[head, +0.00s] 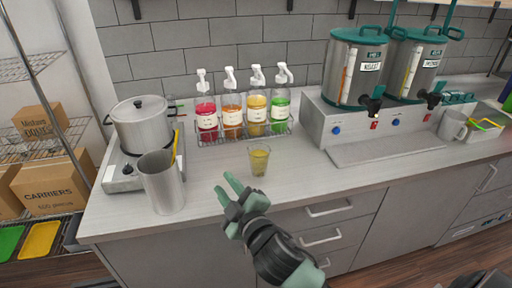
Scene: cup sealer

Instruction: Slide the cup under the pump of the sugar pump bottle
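A clear cup (259,161) with yellow-green contents stands upright on the counter, in front of the pump bottles. Behind it, a wire rack (240,137) holds a red bottle (207,118), an orange bottle (232,115), a yellow bottle (256,113) and a green bottle (280,110), each with a white pump head. Their labels are too small to read, so I cannot tell which is sugar. My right gripper (221,181) is open and empty, left of the cup and nearer the counter's front edge, not touching the cup. My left gripper is not in view.
A metal pitcher (162,184) and a pot (142,122) on a burner stand at the left. Two metal dispensers (352,70) (412,68) stand on a raised base with a drip tray (385,146) at the right. The counter around the cup is clear.

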